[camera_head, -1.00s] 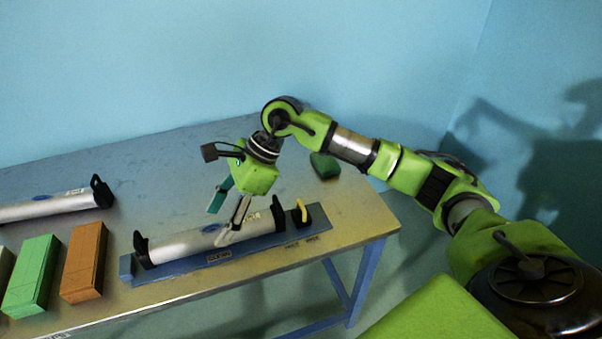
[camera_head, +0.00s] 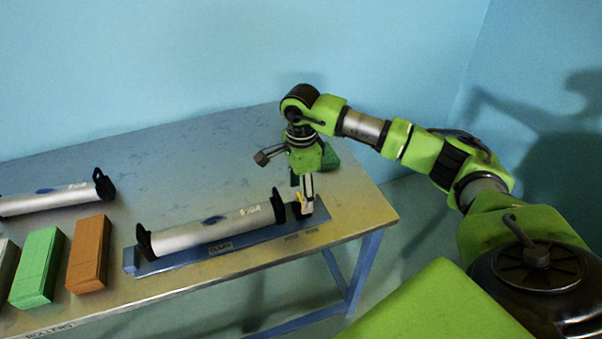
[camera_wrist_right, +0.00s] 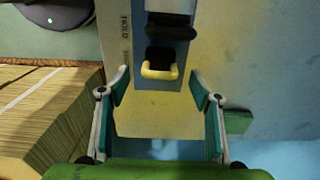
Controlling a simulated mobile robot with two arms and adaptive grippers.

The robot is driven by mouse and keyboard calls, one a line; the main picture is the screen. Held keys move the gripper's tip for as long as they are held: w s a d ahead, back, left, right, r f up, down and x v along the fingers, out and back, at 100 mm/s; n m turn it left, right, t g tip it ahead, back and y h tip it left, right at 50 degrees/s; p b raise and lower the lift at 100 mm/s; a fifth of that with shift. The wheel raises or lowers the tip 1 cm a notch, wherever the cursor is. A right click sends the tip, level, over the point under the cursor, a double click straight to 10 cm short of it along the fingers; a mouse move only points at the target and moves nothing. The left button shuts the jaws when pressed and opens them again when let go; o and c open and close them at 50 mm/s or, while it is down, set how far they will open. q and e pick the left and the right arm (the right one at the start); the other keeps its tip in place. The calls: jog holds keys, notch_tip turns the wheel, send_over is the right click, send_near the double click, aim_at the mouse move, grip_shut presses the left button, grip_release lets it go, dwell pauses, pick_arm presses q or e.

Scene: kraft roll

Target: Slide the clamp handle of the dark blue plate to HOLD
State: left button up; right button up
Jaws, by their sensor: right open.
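The dark blue plate (camera_head: 184,264) lies along the table's front edge, with a silver roller (camera_head: 212,232) held between black end brackets on it. The yellow clamp handle (camera_wrist_right: 160,71) sits in a black block at the plate's right end. A HOLD label (camera_wrist_right: 125,14) shows beside it in the right wrist view. My right gripper (camera_wrist_right: 158,95) is open, pointing down over that end, its fingers on either side of the handle's line and apart from it. In the head view the right gripper (camera_head: 304,204) largely hides the handle. My left gripper is not in view.
Orange (camera_head: 88,255) and green (camera_head: 38,266) blocks stand left of the plate. Another silver roller (camera_head: 50,200) lies at the far left. The table's middle is clear.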

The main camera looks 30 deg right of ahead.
aim_at(283, 209)
jog(key=shift+f+p, duration=0.35)
jog(key=shift+f, duration=2.4)
jog(key=c, duration=1.3)
jog(key=shift+a, duration=0.15)
jog(key=shift+w+a+b, duration=0.1)
jog(key=shift+w+a, duration=0.1)
jog(key=shift+a, duration=0.6)
jog(key=shift+w+a+b, duration=0.1)
jog(key=shift+w+a, duration=0.1)
jog(key=shift+a, duration=0.55)
jog(key=shift+w+a+b, duration=0.1)
jog(key=shift+w+a, duration=0.1)
jog(key=shift+a, duration=0.6)
jog(key=o, duration=1.3)
jog(key=shift+c, duration=0.2)
jog(key=shift+r, duration=0.1)
